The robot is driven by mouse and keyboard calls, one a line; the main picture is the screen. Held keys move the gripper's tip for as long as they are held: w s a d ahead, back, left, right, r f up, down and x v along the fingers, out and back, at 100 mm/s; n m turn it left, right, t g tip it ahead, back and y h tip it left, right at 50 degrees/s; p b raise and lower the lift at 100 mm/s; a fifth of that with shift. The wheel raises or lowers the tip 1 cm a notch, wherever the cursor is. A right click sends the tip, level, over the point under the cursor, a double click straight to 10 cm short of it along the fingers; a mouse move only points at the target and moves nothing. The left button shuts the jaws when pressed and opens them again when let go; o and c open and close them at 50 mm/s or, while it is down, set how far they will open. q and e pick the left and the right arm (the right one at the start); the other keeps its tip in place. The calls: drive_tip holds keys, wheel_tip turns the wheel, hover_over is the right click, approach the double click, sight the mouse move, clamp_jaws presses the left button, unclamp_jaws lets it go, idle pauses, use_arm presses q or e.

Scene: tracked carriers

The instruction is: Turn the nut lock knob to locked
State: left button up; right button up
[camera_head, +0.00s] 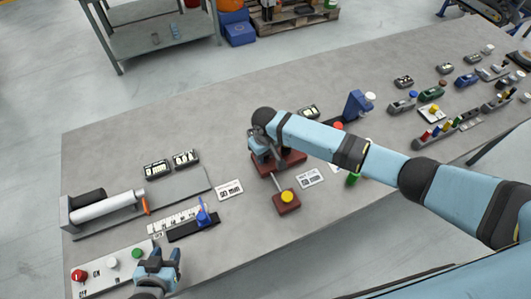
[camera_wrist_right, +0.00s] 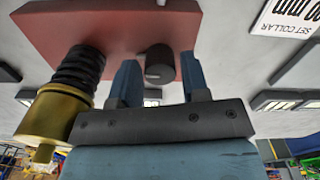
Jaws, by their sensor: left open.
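A dark red fixture (camera_head: 295,160) stands near the middle of the bench, partly hidden by my right arm in the head view. In the right wrist view its red base (camera_wrist_right: 60,35) carries a small dark grey round knob (camera_wrist_right: 160,66), likely the nut lock knob. Its locked or unlocked marking cannot be read. My right gripper (camera_wrist_right: 161,80) is open, its fingers on either side of the knob with gaps visible; the right gripper also shows in the head view (camera_head: 262,150). My left gripper (camera_head: 160,258) is open and empty at the bench's front left.
A brass cylinder (camera_wrist_right: 52,115) with a black threaded part stands beside the right gripper. A red block with a yellow knob (camera_head: 287,197) is in front of the fixture. White cards (camera_head: 229,190) and a blue slider (camera_head: 203,215) lie to the left. Several small devices fill the bench's right.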

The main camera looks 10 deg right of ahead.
drive_tip(key=shift+o, duration=1)
use_arm(q)
drive_tip(key=shift+s+a+f+m+b, duration=0.1)
drive_tip(key=shift+s+f+m+b, duration=0.2)
drive_tip(key=shift+f+b, duration=0.45)
drive_tip(key=shift+w+r, duration=0.1)
drive_tip(key=shift+r, duration=0.05)
drive_tip(key=shift+w+r, duration=0.2)
drive_tip(key=shift+w, duration=0.2)
use_arm(e)
wheel_tip(320, 180, up, 14)
use_arm(q)
drive_tip(key=shift+s, duration=0.1)
use_arm(e)
drive_tip(key=shift+f, duration=0.15)
